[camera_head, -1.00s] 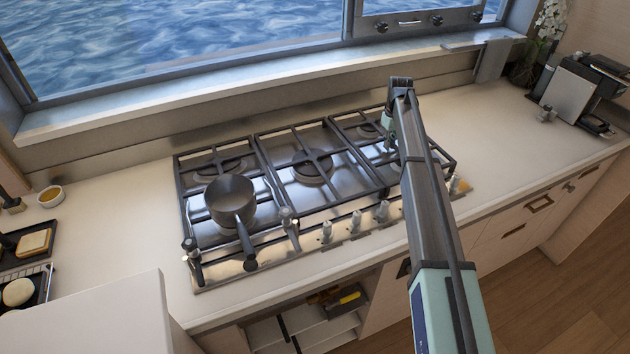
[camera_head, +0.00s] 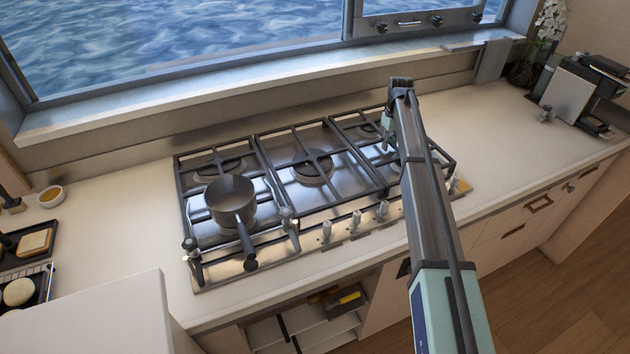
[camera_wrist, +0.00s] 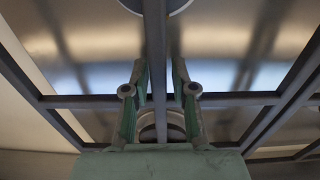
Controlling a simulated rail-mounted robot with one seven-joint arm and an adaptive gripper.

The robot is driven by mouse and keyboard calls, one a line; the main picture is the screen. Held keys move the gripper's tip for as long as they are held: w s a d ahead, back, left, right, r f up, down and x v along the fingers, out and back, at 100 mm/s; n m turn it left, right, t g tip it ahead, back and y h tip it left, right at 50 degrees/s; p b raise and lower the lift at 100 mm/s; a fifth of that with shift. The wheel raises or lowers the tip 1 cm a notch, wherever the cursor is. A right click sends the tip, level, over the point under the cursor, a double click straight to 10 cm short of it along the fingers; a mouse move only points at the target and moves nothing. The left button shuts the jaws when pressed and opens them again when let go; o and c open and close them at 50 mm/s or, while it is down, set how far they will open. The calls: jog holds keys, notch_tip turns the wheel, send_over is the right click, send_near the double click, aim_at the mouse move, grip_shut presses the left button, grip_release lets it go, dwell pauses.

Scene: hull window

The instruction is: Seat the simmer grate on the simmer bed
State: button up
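The dark right-hand grate (camera_head: 347,143) lies over the right section of the steel hob; I take it to be the simmer grate. In the wrist view its middle bar (camera_wrist: 154,35) runs between the two green fingers of my gripper (camera_wrist: 159,66). A narrow gap shows on both sides of the bar, so my gripper looks open around it. The steel bed (camera_wrist: 220,78) shows beneath the bars, with parts of two burners. Whether the grate sits flush on the bed cannot be told. My arm hides the grate's right part in the head view.
A saucepan (camera_head: 230,196) stands on the left grate (camera_head: 181,190), its handle toward the front. The middle grate (camera_head: 283,188) is bare. Knobs (camera_head: 356,220) line the front. The window ledge (camera_head: 200,100) runs behind; the right counter (camera_head: 510,150) is clear up to a coffee machine (camera_head: 575,92).

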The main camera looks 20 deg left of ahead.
jog(key=shift+r+p, duration=0.7)
jog(key=shift+r, duration=1)
dwell(0.5)
jog(key=o, duration=0.6)
jog(key=shift+c, duration=0.2)
jog(key=shift+f, duration=0.1)
jog(key=c, duration=0.6)
jog(key=shift+o, duration=0.2)
notch_tip(320, 180, up, 9)
jog(key=p, duration=0.3)
